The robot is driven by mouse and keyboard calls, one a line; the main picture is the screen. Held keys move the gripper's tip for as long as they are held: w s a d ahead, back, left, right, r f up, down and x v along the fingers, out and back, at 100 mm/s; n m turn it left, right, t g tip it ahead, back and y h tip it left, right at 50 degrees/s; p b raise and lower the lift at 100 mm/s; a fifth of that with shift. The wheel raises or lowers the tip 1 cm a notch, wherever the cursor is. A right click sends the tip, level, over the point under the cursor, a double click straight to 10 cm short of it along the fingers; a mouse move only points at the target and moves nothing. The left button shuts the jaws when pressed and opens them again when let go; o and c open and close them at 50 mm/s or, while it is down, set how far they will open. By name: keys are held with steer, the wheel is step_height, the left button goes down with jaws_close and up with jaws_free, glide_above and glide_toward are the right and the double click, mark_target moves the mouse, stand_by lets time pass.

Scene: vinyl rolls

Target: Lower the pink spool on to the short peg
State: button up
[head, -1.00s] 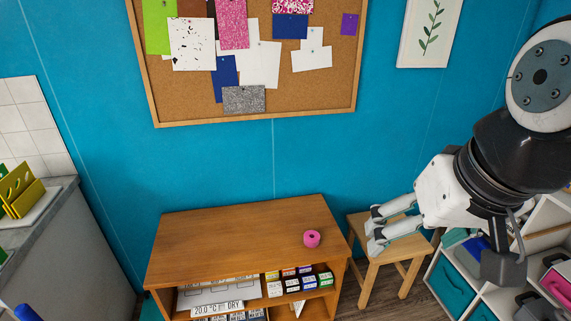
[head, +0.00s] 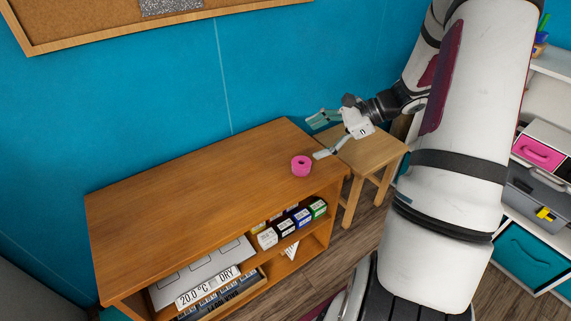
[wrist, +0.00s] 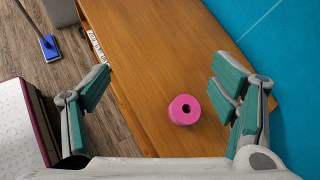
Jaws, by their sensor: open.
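The pink spool (head: 301,166) stands on the wooden cabinet top (head: 210,195), near its right end, with its hole facing up. My gripper (head: 317,138) is open and empty, just right of the spool in the head view, its fingers pointing toward it. In the wrist view the spool (wrist: 184,110) shows between the two wide-spread fingers (wrist: 163,85), nearer the right one. I see no contact between finger and spool. I see no short peg in either view.
A wooden stool (head: 365,150) stands right of the cabinet, under my gripper. Small labelled boxes (head: 285,228) sit on the cabinet's shelf below the top. The top left of the spool is clear. A blue wall (head: 150,100) is behind.

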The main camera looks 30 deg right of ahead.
steer(key=d+f+m+t+h+b, duration=0.1)
steer(key=d+f+m+t+b, duration=0.4)
steer(key=d+f, duration=0.65)
steer(key=m, duration=0.2)
glide_toward(298, 163)
steer(key=w, duration=0.2)
steer(key=w+f, duration=0.1)
steer(key=shift+w+a+f+g, duration=0.1)
steer(key=shift+a+g, duration=0.25)
steer(key=shift+g, duration=0.05)
steer(key=shift+b+x, duration=1.05)
steer(key=shift+x, duration=1.9)
steer(key=c, duration=1.3)
